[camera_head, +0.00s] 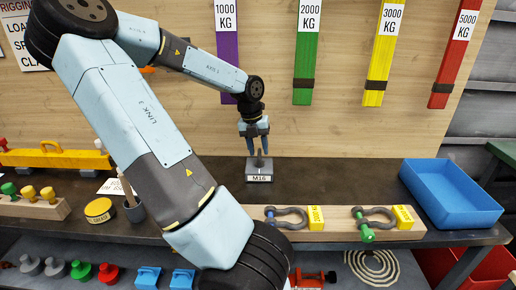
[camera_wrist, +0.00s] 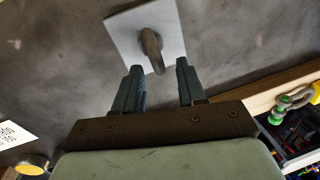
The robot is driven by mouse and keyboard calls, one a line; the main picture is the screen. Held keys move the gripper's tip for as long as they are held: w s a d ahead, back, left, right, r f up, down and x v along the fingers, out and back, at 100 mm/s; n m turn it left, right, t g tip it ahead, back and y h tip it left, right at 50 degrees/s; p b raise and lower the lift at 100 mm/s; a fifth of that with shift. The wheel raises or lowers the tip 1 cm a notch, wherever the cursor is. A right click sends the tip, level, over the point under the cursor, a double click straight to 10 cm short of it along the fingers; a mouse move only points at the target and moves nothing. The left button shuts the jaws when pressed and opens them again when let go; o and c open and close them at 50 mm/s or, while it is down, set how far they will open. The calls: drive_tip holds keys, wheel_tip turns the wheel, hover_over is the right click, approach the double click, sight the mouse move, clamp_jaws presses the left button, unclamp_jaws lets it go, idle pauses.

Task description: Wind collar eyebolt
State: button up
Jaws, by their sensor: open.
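A grey block labelled M16 (camera_head: 259,178) stands on the dark bench below my gripper in the head view. A dark metal eyebolt (camera_wrist: 151,46) rises from the pale square top of the block (camera_wrist: 125,38) in the wrist view. My gripper (camera_head: 254,148) points down over the block. In the wrist view my gripper (camera_wrist: 160,68) is open, with the eyebolt's ring edge-on just ahead of the gap between the fingers. In the head view the ring and fingertips overlap, so contact is hard to tell. The eyebolt's thread and any collar gap are hidden.
A wooden rack with shackles (camera_head: 335,234) and yellow tags lies in front of the block. A blue tray (camera_head: 450,192) stands at right. A yellow beam (camera_head: 55,158), a wooden rack of eyebolts (camera_head: 35,208), a yellow tin (camera_head: 100,210) and a dark cup (camera_head: 133,209) are at left. Coloured slings hang behind.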

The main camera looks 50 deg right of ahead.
wheel_tip(320, 180, up, 14)
drive_tip(key=w+a, duration=0.1)
drive_tip(key=w, duration=0.1)
drive_tip(key=shift+a+f, duration=0.15)
drive_tip(key=shift+f, duration=0.1)
idle(0.4)
